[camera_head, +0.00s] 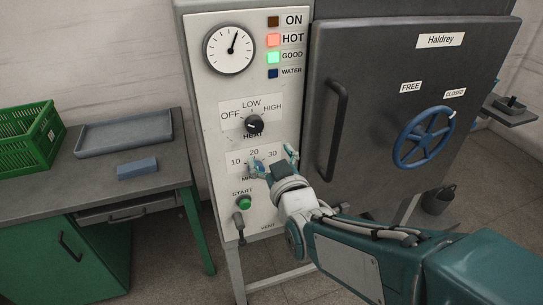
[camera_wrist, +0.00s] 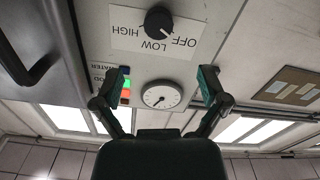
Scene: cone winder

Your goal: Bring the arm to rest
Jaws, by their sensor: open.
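My gripper (camera_head: 275,160) is open in front of the pale control panel (camera_head: 218,108), at the minutes dial (camera_head: 254,165) marked 10, 20, 30. Its fingers partly cover that dial, and I cannot tell whether they touch it. In the wrist view the two fingers of my gripper (camera_wrist: 162,75) stand apart with nothing between them. The wrist view is upside down and shows the black heat knob (camera_wrist: 158,20) and the round gauge (camera_wrist: 161,95) beyond the fingers. My arm reaches in from the lower right.
The HOT lamp (camera_head: 273,40) glows red and the GOOD lamp (camera_head: 273,57) green. The green start button (camera_head: 244,203) and a lever (camera_head: 238,225) sit low on the panel. A dark door with a handle (camera_head: 334,130) and blue handwheel (camera_head: 424,138) is right. A bench (camera_head: 90,195) stands left.

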